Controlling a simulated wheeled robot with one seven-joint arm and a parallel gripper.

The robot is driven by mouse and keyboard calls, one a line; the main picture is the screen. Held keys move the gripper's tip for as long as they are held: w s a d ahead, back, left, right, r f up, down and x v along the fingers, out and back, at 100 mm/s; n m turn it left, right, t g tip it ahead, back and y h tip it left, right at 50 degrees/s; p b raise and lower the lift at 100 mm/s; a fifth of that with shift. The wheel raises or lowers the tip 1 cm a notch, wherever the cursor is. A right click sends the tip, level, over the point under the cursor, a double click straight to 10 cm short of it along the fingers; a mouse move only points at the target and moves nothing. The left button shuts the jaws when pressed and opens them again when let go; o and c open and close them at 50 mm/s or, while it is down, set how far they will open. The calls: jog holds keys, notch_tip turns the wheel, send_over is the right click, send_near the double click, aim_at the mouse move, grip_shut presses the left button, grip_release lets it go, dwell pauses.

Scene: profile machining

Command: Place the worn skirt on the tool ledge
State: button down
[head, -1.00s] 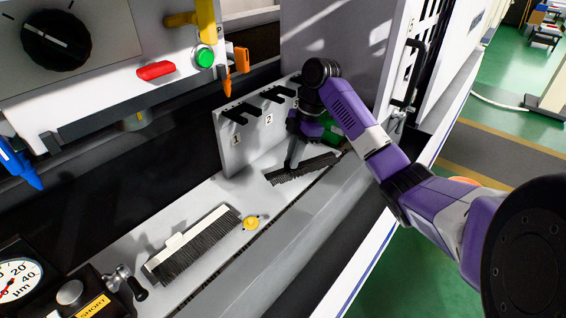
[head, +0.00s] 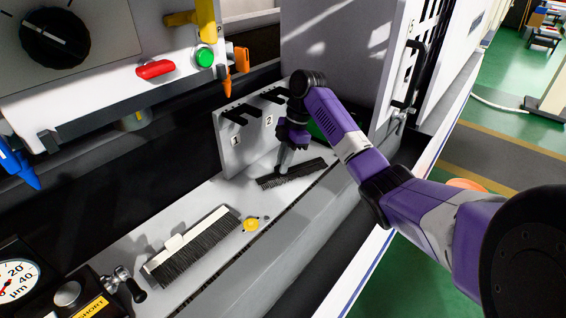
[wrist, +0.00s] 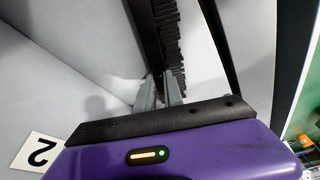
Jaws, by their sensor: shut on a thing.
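The worn skirt (head: 306,172) is a dark, ragged bristle strip low over the pale ledge (head: 215,195), in front of the numbered rack. I cannot tell whether it touches the ledge. My gripper (head: 282,171) points down and is shut on the strip towards its left part. In the wrist view my gripper (wrist: 159,88) pinches the dark strip (wrist: 168,35), which runs away from the fingers. Another skirt (head: 193,245), with a pale holder and neat dark bristles, lies on the ledge nearer the front left.
A white rack (head: 235,142) with dark hooks and labels 1 and 2 stands behind my gripper. A yellow round piece (head: 251,225) lies between the two skirts. A dial gauge (head: 18,282) stands at the lower left. A cabinet with a black handle (head: 416,75) rises at the right.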

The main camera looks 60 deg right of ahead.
jog(key=c, duration=1.5)
grip_release()
jog(key=shift+o, duration=0.2)
jog(key=shift+d+r, duration=0.1)
jog(key=shift+r, duration=0.15)
jog(key=v, duration=0.3)
jog(key=shift+b, duration=0.3)
jog(key=s+d+b, duration=0.1)
jog(key=s+d, duration=0.1)
jog(key=d, duration=0.1)
jog(key=s+d+b, duration=0.1)
jog(key=s+d, duration=0.1)
jog(key=d, duration=0.1)
jog(key=s+d, duration=0.3)
jog(key=shift+d+f+b, duration=0.2)
jog(key=shift+d+b, duration=0.1)
jog(key=shift+b, duration=0.1)
